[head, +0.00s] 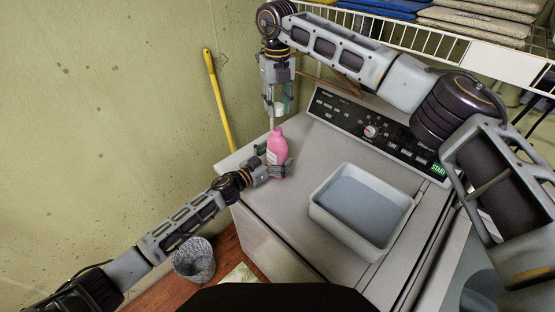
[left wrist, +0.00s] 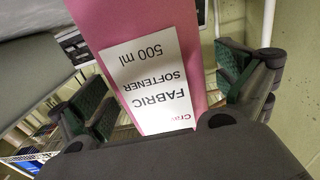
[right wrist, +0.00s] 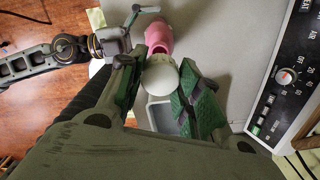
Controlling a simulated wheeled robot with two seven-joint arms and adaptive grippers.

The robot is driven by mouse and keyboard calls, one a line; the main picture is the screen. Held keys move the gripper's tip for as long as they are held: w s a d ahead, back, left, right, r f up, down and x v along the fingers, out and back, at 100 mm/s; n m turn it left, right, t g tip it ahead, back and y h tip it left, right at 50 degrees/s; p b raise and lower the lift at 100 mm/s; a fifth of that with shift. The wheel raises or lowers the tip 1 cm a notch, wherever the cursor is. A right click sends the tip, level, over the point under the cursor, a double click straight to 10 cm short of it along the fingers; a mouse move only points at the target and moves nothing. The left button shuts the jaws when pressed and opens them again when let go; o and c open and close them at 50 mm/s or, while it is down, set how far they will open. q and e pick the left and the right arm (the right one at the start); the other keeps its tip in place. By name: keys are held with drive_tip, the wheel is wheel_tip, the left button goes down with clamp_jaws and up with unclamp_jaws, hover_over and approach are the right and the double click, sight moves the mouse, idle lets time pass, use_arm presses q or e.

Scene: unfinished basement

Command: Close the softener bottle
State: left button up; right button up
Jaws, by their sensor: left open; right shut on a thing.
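The pink softener bottle (head: 277,142) stands upright on the washing machine top (head: 310,150), near its back left. In the left wrist view the bottle (left wrist: 130,20) shows its white label, upside down. My left gripper (head: 278,171) is open low at the bottle, with its fingers on either side of it. My right gripper (head: 274,112) is above the bottle, pointing down, shut on a white cap. The cap (right wrist: 159,74) shows between the green finger pads in the right wrist view, apart from the bottle (right wrist: 158,36). The bottle's opening looks uncovered.
A grey basin (head: 322,212) sits on the machine right of the bottle. The control panel (head: 372,130) rises behind. A wire shelf (head: 450,45) hangs above at right. A yellow handle (head: 218,98) leans on the wall. A wastebasket (head: 193,262) stands on the floor.

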sight(277, 129)
use_arm(q)
drive_tip(key=c, duration=1.5)
use_arm(e)
drive_tip(key=shift+f, duration=2.5)
drive_tip(key=shift+f, duration=0.9)
drive_tip(key=shift+f, duration=0.55)
use_arm(q)
drive_tip(key=c, duration=0.6)
drive_tip(key=shift+o, duration=0.2)
use_arm(e)
drive_tip(key=shift+m, duration=0.3)
